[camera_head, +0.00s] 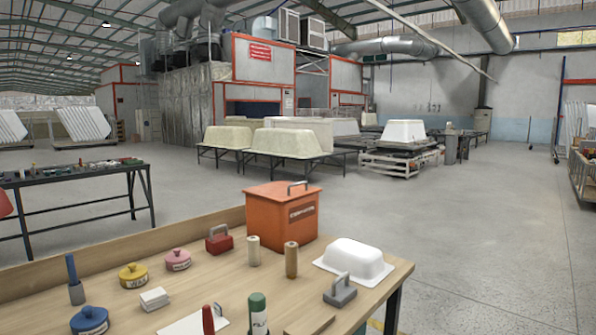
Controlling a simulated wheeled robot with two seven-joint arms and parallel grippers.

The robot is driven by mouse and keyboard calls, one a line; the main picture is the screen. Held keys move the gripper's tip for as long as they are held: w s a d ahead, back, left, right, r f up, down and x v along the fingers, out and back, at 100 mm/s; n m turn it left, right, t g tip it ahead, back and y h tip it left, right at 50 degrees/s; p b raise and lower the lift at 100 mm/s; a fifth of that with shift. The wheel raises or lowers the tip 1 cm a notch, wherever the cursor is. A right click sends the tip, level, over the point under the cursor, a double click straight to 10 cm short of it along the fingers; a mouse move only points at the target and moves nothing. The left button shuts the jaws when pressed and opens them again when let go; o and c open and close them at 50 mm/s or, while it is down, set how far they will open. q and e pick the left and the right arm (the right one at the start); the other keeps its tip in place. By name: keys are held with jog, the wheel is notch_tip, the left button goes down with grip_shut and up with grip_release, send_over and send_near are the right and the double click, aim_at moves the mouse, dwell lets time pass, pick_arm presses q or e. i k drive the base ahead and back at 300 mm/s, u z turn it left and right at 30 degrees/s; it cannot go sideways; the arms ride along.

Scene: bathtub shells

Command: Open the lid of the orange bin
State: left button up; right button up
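The orange bin (270,222) stands at the back of the wooden workbench, right of the bench's middle. It is box-shaped with dark lettering on its right-hand face. Its orange lid (268,193) lies flat on top and is shut. The inside of the bin is hidden. Neither of my grippers shows in the head view.
The workbench (225,285) has a raised back edge. A red handled block (219,240) and two cylinders (254,250) stand close to the bin. A white tub model (354,261) and grey handled tool (340,290) lie right. Several lidded pots (133,275) stand left.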

aim_at(282, 192)
jog(key=z, duration=1.95)
jog(key=i, duration=2.6)
jog(key=u, duration=3.9)
